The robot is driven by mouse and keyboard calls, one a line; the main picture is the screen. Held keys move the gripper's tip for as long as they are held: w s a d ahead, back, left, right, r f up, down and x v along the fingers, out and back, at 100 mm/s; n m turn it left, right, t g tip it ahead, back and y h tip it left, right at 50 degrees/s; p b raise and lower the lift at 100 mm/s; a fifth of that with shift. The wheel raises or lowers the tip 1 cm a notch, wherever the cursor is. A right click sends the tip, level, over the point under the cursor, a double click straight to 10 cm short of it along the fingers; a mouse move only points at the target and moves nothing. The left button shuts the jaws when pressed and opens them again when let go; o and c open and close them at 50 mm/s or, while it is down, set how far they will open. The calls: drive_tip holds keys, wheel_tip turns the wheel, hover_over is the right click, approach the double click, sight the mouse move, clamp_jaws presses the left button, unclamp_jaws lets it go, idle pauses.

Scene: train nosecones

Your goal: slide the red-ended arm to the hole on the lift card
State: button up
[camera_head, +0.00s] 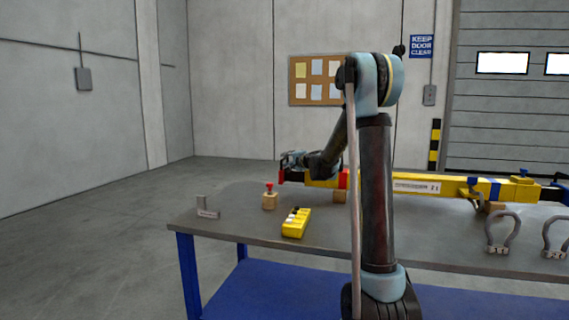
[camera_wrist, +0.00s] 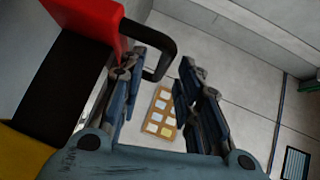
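A yellow lifting beam (camera_head: 458,186) lies along the table, with a white label plate (camera_head: 417,187) on its side. Its left part has a red end (camera_head: 281,175). In the wrist view, a red end block (camera_wrist: 88,14) with a black loop handle (camera_wrist: 168,58) fills the upper left, beside a black section (camera_wrist: 55,85). My gripper (camera_wrist: 163,88) is open, its fingers apart. The left finger is close to the handle; I cannot tell whether they touch. In the head view my gripper (camera_head: 292,160) is small and partly hidden at the red end. I cannot identify the lift card or hole.
A yellow control box (camera_head: 296,223), a wooden block with a red knob (camera_head: 269,200) and a small grey stand with a label (camera_head: 207,210) are on the table (camera_head: 240,226). Grey shackles (camera_head: 502,233) lie at the right. The table's front left is mostly clear.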

sight(285, 159)
drive_tip(key=shift+x, duration=1.95)
drive_tip(key=shift+s, duration=0.1)
clamp_jaws()
